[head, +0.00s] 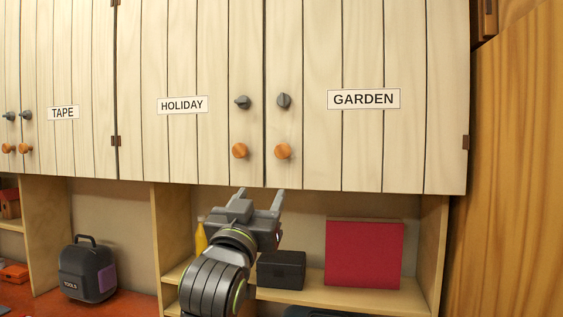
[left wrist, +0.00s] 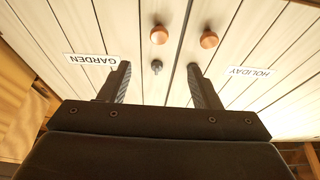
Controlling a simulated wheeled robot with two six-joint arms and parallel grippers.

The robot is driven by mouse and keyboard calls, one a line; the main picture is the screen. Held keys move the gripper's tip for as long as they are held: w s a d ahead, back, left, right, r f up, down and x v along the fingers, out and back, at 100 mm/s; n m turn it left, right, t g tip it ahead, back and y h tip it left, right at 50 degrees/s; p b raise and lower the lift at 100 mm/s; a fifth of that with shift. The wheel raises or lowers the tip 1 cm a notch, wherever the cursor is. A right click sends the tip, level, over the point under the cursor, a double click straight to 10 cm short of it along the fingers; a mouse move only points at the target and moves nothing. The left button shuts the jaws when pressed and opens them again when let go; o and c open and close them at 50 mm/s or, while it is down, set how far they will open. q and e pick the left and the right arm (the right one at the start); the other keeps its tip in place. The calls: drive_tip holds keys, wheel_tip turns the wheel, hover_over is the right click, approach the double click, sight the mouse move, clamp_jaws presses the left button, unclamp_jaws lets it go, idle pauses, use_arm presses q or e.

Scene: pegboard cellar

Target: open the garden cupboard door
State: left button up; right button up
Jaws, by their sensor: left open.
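The garden cupboard door (head: 370,50) is pale planked wood, shut flush beside the holiday door, with a white GARDEN label (head: 364,99). Near its left edge are a dark grey knob (head: 284,101) and, below it, an orange wooden knob (head: 283,151). My left gripper (head: 260,193) is open and empty, at the doors' lower edge and below the knobs in the head view. In the left wrist view, which is upside down, the garden grey knob (left wrist: 157,66) appears between the fingertips (left wrist: 158,68), with no contact visible. The garden orange knob (left wrist: 159,34) appears beyond them.
The holiday door (head: 185,50) adjoins on the left with its own grey knob (head: 242,102) and orange knob (head: 240,151). Below are shelves with a black box (head: 281,270) and a red box (head: 364,255). A wooden panel (head: 515,170) stands close on the right.

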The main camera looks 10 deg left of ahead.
use_arm(q)
drive_tip(key=p, duration=0.8)
approach(282, 153)
drive_tip(key=x, duration=0.8)
drive_tip(key=shift+r, duration=0.2)
drive_tip(key=shift+w+r+p, duration=0.1)
drive_tip(key=shift+w+p, duration=0.3)
drive_tip(key=shift+w, duration=0.2)
clamp_jaws()
